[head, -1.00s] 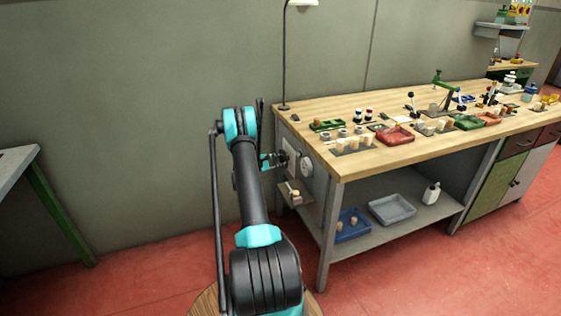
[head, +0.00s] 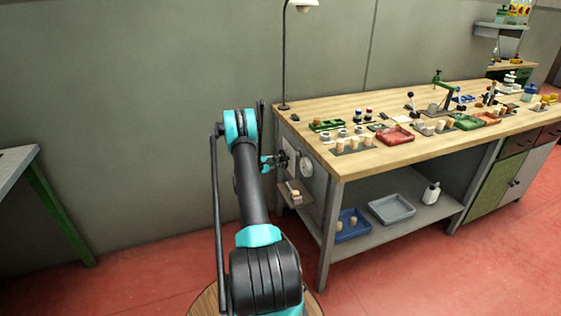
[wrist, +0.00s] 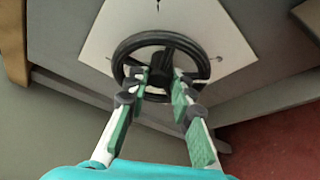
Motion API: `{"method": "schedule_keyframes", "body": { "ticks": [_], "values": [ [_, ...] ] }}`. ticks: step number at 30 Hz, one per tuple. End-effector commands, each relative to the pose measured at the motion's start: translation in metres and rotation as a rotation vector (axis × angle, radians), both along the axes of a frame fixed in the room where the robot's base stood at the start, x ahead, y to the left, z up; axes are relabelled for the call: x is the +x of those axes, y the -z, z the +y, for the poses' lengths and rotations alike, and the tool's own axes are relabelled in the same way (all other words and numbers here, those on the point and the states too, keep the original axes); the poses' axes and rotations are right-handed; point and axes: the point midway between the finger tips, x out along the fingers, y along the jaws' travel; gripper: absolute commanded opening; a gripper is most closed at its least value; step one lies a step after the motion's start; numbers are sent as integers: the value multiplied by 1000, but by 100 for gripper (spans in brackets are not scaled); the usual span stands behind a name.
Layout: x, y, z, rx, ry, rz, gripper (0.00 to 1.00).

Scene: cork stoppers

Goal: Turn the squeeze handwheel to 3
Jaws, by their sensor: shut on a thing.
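The squeeze handwheel (wrist: 160,62) is a black spoked wheel on a white plate (wrist: 215,40) in the wrist view. A small dark pointer mark shows on the plate above the wheel; no numbers are legible. My gripper (wrist: 162,85) reaches in at the wheel's lower part, with its two fingers on either side of the hub area, and is shut on the wheel. In the head view my gripper (head: 270,162) is at the left end of the workbench, where the handwheel is small and mostly hidden.
The wooden benchtop (head: 430,150) carries trays and stoppers. A lamp stands at its back left corner.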

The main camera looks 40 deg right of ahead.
Motion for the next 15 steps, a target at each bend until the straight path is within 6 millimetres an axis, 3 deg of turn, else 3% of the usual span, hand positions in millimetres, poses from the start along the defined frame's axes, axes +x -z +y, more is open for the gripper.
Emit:
{"method": "schedule_keyframes", "body": {
  "ticks": [8,9,10,15],
  "values": [
    [0,1,1,1,0,-6,0],
    [0,1,1,1,0,-6,28],
    [0,1,1,1,0,-6,32],
    [0,0,0,0,0,-5,32]
  ]
}}
